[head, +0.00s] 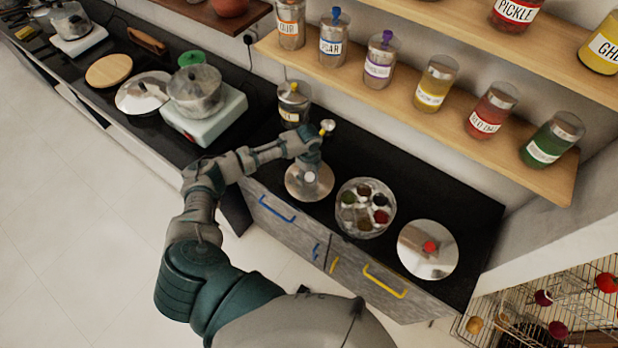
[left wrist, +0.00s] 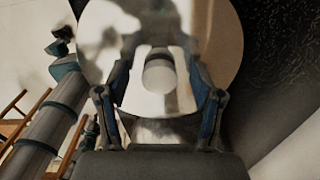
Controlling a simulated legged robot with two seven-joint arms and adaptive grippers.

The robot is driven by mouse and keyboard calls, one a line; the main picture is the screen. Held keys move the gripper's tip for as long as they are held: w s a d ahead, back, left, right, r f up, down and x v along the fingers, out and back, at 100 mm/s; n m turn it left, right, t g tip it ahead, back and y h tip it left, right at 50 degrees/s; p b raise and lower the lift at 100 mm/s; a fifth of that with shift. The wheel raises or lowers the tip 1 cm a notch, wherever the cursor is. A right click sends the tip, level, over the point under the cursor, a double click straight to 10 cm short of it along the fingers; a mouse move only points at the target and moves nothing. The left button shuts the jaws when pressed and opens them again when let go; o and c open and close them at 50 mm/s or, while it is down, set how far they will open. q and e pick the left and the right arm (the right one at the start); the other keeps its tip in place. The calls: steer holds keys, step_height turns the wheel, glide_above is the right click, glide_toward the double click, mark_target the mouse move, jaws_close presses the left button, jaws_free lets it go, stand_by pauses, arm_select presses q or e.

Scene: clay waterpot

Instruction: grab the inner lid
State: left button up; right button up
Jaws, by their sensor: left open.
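The inner lid (head: 305,192) is a shiny round metal disc lying flat on the black counter. In the left wrist view its disc (left wrist: 222,45) fills the upper middle, and its pale round knob (left wrist: 159,78) stands near the centre. My left gripper (head: 310,168) is over the lid, pointing down. In the left wrist view its two fingers (left wrist: 160,92) are apart, one on each side of the knob, with nothing gripped. I cannot tell how far the fingertips are above the lid. My right gripper is in neither view.
A round spice box (head: 348,222) with several filled cups is just right of the lid. A second shiny lid with a red knob (head: 430,246) lies further right. A canister (head: 294,100) stands behind my gripper. A shelf of jars (head: 410,118) overhangs the back. A pot (head: 196,92) is left.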

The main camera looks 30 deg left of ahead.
arm_select(q)
steer(key=shift+d+f, duration=0.15)
steer(key=shift+f, duration=0.1)
steer(key=shift+s, duration=0.1)
steer(key=c, duration=1.3)
steer(key=shift+o, duration=0.2)
steer(key=shift+r, duration=0.1)
